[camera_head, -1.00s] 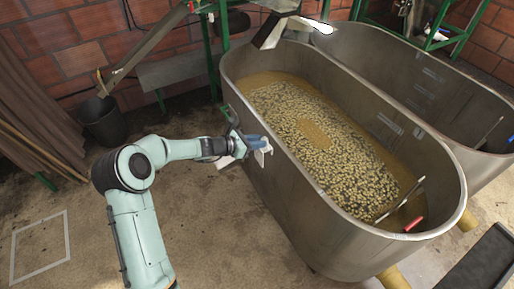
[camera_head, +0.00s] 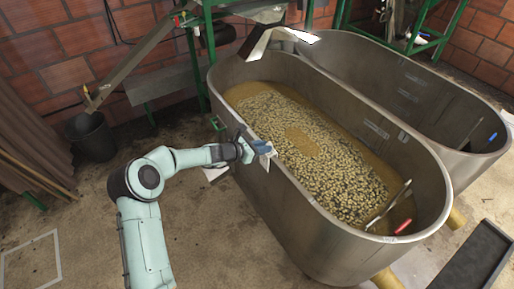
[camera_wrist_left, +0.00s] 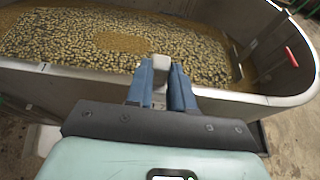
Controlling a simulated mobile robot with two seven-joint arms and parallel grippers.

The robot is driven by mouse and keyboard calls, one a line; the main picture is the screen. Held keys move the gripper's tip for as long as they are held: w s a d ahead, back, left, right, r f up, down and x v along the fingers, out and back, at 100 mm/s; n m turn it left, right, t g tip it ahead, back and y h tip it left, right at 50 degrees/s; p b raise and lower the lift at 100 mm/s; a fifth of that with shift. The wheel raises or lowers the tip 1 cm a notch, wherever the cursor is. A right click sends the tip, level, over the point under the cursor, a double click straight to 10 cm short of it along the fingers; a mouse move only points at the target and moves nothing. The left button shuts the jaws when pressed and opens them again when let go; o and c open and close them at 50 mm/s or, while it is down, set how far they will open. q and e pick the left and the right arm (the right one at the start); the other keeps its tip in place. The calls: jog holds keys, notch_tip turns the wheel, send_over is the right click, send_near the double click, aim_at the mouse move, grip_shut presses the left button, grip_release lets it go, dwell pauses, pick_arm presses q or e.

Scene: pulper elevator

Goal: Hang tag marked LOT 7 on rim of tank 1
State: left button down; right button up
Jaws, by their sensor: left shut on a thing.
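The wrist view shows the tag (camera_wrist_left: 160,67) as a light grey piece between the blue fingertips (camera_wrist_left: 162,80), overlapping the rim. No lettering is readable, and I cannot tell whether the tag touches the rim. My right gripper is not in view.
A second steel tank (camera_head: 400,85) stands behind, holding a blue-ended tool (camera_head: 492,137). A red-handled tool (camera_head: 402,227) lies in the near tank. A metal chute (camera_head: 254,42) overhangs the back end.

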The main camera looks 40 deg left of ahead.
pick_arm(q)
jog(key=shift+w+d+r+p, duration=0.1)
jog(key=shift+w+d+p, duration=0.2)
jog(key=shift+w, duration=0.25)
jog(key=shift+w+d+p, duration=0.15)
jog(key=shift+w+p, duration=0.15)
jog(key=shift+w, duration=0.25)
jog(key=shift+f+b, duration=0.65)
jog(key=shift+f, duration=0.3)
jog(key=shift+s+f+b, duration=0.15)
jog(key=shift+f+b, duration=0.35)
jog(key=shift+f, duration=0.05)
jog(key=shift+f+b, duration=0.45)
jog(key=shift+f, duration=0.1)
jog(key=c, duration=0.9)
grip_release()
